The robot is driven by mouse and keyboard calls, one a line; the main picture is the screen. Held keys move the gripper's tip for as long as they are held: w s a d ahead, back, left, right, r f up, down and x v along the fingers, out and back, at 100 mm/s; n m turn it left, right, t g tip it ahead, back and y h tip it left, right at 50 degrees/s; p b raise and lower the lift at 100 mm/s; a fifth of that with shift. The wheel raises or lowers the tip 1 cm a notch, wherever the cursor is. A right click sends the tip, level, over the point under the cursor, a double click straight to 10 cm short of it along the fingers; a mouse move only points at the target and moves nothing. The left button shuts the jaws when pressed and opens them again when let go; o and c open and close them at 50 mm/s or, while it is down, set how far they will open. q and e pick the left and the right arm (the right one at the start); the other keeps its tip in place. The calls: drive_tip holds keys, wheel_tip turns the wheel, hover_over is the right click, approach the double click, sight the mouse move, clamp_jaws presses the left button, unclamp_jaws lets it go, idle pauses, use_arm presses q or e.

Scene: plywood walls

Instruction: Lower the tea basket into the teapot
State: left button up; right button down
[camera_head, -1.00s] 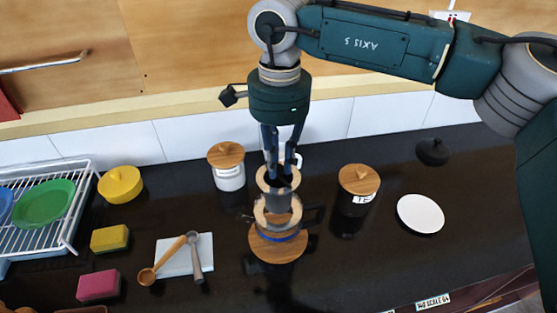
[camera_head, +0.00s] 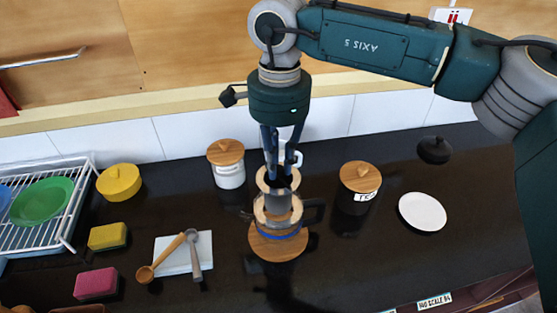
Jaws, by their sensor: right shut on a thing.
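My right gripper (camera_head: 281,170) points down and is shut on the tea basket (camera_head: 278,204), a grey cylinder with a light wooden rim. It holds the basket upright over the glass teapot (camera_head: 312,213), with the rim above the teapot's wooden collar. The basket's lower part overlaps the teapot's mouth; I cannot tell exactly how deep it reaches. The teapot has a blue band near its bottom and a dark handle to the right. It stands on a round wooden coaster (camera_head: 262,249). My left gripper is not in view.
A white canister (camera_head: 229,175) and a dark tea canister (camera_head: 357,198) flank the teapot. A white plate (camera_head: 422,212) and black lid (camera_head: 434,150) lie right. Left are spoons on a light tile (camera_head: 172,259), sponges (camera_head: 108,237), a yellow pot (camera_head: 119,183) and a dish rack (camera_head: 66,239).

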sight(279, 176)
drive_tip(key=shift+f+b, duration=1.5)
drive_tip(key=shift+f, duration=0.7)
drive_tip(key=shift+f+b, duration=1.4)
drive_tip(key=shift+f, duration=0.2)
drive_tip(key=shift+f+b, duration=0.85)
drive_tip(key=shift+f, duration=0.25)
